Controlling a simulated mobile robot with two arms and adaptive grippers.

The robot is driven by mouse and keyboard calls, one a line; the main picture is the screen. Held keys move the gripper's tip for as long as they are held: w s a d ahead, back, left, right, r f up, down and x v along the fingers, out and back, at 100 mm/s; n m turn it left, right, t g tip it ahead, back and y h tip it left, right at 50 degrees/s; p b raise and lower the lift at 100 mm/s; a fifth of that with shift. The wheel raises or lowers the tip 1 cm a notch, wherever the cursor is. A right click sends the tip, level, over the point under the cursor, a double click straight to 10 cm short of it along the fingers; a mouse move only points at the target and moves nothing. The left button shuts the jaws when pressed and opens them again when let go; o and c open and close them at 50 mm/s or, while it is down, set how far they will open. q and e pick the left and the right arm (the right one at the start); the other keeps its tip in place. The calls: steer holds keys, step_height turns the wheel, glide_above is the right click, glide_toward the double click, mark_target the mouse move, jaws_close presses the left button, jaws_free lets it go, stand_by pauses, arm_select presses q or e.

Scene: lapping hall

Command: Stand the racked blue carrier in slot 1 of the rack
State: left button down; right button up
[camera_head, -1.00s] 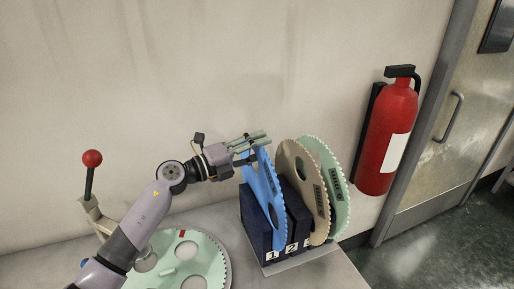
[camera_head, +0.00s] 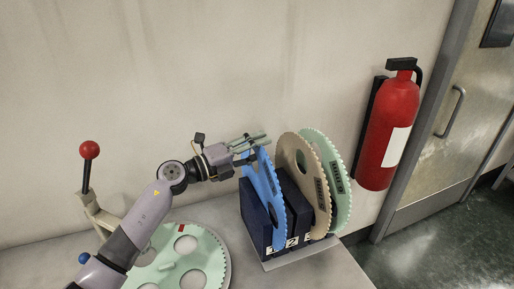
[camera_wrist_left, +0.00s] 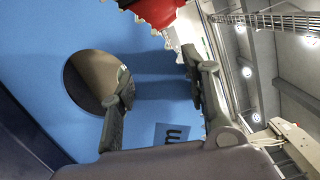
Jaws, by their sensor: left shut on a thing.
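The blue carrier (camera_head: 264,192) is a thin toothed disc with a hole and a dark label. It stands steeply, leaning slightly, at the left end of the dark blue rack (camera_head: 254,222). Its lower edge is at the plate marked 1 and partly covers it; I cannot tell how deeply it sits. My left gripper (camera_head: 250,150) is shut on its upper edge. In the left wrist view the gripper's fingers (camera_wrist_left: 160,95) show against the blue carrier (camera_wrist_left: 150,60), one in front of its round hole. My right gripper is not in view.
A tan carrier (camera_head: 316,190) and a pale green carrier (camera_head: 336,170) stand in the rack to the right. A green plate (camera_head: 208,250) with round holes lies at the lower left, beside a red-knobbed lever (camera_head: 88,175). A fire extinguisher (camera_head: 390,130) hangs on the wall.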

arm_select(q)
steer(key=shift+f+b, duration=0.4)
steer(key=shift+f, duration=0.2)
steer(key=c, duration=0.8)
jaws_free()
steer(key=shift+c, duration=0.2)
steer(key=shift+f, duration=0.2)
steer(key=v, duration=1.2)
steer(key=shift+r, duration=0.15)
steer(key=shift+s, duration=0.1)
